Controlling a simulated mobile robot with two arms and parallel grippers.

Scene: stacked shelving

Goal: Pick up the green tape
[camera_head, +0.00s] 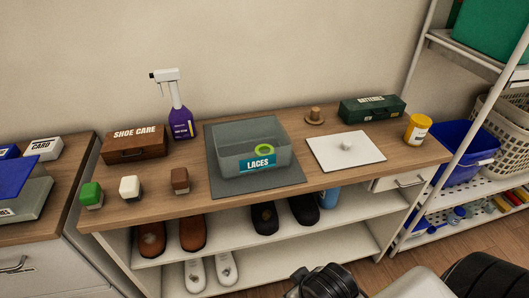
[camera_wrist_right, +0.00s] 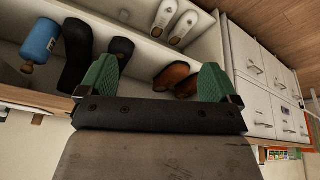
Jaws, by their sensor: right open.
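My left gripper is not in view.
A brown SHOE CARE box (camera_head: 136,145), a purple spray bottle (camera_head: 181,122) and several small blocks stand left of the bin. To its right are a white board (camera_head: 345,152), a green BATTERIES case (camera_head: 372,108) and a yellow jar (camera_head: 417,129). Shoes (camera_head: 265,218) fill the shelves below.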

